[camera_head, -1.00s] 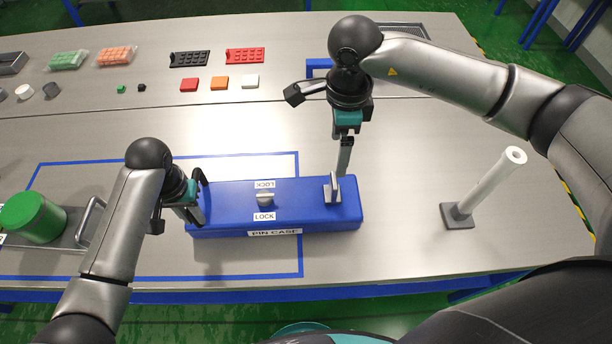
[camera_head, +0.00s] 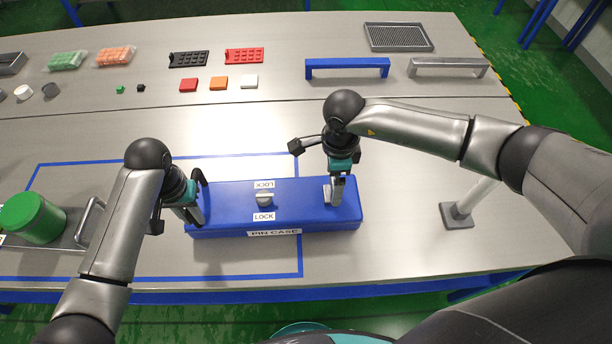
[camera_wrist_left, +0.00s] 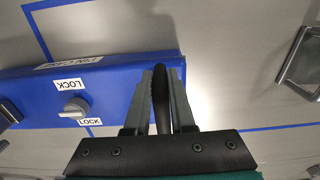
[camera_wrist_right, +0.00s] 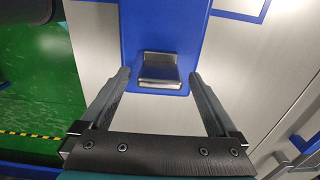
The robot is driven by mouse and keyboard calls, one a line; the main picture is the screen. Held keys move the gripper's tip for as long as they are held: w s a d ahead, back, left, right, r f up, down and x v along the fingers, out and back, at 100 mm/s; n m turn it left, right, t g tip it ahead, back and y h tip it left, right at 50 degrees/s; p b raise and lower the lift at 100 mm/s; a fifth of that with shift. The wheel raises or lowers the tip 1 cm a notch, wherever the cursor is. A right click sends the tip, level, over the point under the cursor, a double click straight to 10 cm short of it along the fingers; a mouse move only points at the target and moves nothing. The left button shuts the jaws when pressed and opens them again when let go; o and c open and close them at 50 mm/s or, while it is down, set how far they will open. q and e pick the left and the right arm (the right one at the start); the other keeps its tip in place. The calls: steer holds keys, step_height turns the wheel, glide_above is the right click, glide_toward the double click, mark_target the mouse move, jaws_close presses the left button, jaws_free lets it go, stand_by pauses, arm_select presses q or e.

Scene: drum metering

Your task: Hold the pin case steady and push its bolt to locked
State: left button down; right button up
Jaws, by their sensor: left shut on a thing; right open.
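The blue pin case (camera_head: 300,222) lies lengthwise on the table, with a small grey knob (camera_head: 264,198) on top between two LOCK labels. The knob also shows in the left wrist view (camera_wrist_left: 75,108). My left gripper (camera_head: 197,212) is shut on the dark upright handle (camera_wrist_left: 160,88) at the case's left end. A metal piece (camera_wrist_right: 160,70) stands on the case's right end. My right gripper (camera_head: 337,196) is open over that end. In the right wrist view, its fingers (camera_wrist_right: 159,80) are apart, one on each side of the metal piece, not visibly touching it.
A white post on a grey base (camera_head: 457,216) stands right of the case. A green canister (camera_head: 33,217) sits at the left on a tray with a metal handle. Blue (camera_head: 347,66) and grey (camera_head: 448,66) bar handles lie at the back right. The table just behind the case is clear.

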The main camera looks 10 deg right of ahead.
jaws_close()
stand_by(0.8)
steer(key=shift+a, duration=0.1)
